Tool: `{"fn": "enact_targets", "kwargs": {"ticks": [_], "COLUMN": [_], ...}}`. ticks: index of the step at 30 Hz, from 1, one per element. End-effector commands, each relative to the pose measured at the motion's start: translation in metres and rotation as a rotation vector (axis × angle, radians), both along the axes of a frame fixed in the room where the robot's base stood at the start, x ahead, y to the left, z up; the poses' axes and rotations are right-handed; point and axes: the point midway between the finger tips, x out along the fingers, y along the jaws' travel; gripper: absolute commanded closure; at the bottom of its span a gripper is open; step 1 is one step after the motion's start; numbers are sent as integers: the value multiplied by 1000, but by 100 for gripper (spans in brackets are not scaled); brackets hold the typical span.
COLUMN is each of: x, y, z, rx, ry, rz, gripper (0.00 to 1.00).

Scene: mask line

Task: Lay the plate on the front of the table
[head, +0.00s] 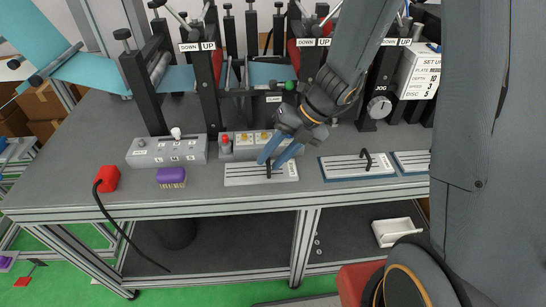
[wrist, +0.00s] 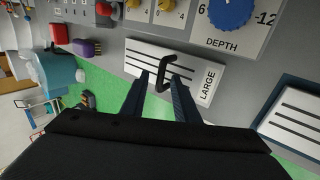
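The white plate (head: 240,175) has dark slots and a black bar handle (head: 268,168). It lies flat near the table's front edge, below the control boxes. In the wrist view the plate (wrist: 135,57) reads "LARGE" at its right end. My gripper (head: 277,157) points down over the plate. Its two blue fingers are apart, and in the wrist view the handle (wrist: 163,75) shows between the fingertips (wrist: 160,80). I see gaps beside the handle; I cannot tell whether either finger touches it.
Similar slotted plates lie to the right, one with a black handle (head: 345,167) and another (head: 410,161) partly hidden by my arm. A purple brush (head: 171,177), a red block with a cable (head: 107,179) and a grey control box (head: 165,151) are at the left. Rollers stand behind.

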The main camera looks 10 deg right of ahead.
Motion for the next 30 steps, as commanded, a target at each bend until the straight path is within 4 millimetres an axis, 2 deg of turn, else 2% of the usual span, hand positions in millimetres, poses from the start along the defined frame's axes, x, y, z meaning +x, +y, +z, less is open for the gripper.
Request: {"fn": "enact_targets", "kwargs": {"ticks": [11,14,24,30], "x": [1,1,1,1], "y": [-3,-10,-48,-62], "z": [6,16,72,94], "rx": [1,0,1,1], "ry": [-2,-4,-4,-3], "rz": [-1,-1,-3,-2], "gripper": [72,72,72,72]}}
